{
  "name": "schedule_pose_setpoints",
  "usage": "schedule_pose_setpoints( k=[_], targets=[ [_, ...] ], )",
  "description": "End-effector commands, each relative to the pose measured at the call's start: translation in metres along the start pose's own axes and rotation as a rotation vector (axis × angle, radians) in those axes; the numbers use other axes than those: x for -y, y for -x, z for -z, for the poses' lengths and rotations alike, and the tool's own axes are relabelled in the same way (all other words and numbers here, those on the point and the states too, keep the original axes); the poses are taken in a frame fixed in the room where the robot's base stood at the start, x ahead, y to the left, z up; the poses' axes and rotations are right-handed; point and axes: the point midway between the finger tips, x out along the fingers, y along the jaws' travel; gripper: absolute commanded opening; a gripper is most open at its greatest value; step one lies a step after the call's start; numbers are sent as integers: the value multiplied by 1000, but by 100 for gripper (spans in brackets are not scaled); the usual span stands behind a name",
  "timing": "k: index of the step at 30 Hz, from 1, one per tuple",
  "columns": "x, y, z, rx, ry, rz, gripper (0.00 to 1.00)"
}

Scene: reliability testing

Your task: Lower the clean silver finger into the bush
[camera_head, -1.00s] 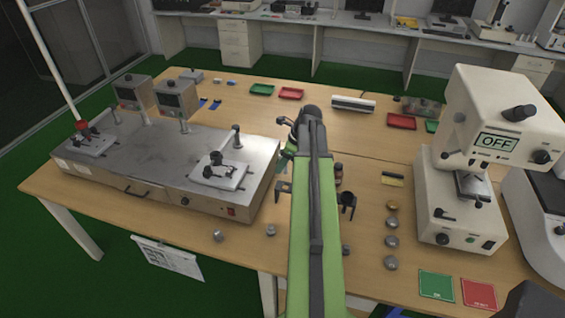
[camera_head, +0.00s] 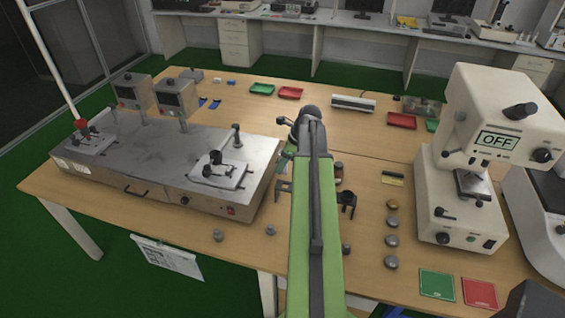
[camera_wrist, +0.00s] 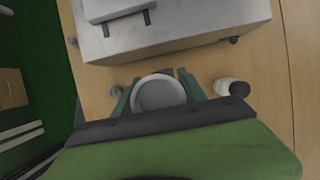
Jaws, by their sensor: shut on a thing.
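In the wrist view, my gripper (camera_wrist: 158,95) has its green fingers shut around a round silver-grey piece (camera_wrist: 157,93), seen end-on as a disc with a pale rim. I take this piece to be the silver finger; its lower part is hidden. It is over the wooden table, just in front of the steel-topped box (camera_wrist: 178,36). I cannot make out for certain which part is the bush.
The steel-topped box (camera_head: 150,158) with white-plated fixtures (camera_head: 218,171) stands left of my arm. Several loose round metal pieces (camera_head: 391,241) lie at right, two more (camera_head: 217,235) at the front left. A white press (camera_head: 455,205) and green and red pads (camera_head: 437,284) are further right.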

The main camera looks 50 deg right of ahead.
Motion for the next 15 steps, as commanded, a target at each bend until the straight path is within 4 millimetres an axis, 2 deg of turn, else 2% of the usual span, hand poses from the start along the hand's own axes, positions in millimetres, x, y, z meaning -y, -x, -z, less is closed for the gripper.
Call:
schedule_pose_setpoints(
  k=[1, 15],
  targets=[
    [0, -7, 3, 0, 0, 0, 7],
    [0, -37, 15, 0, 0, 0, 7]
  ],
)
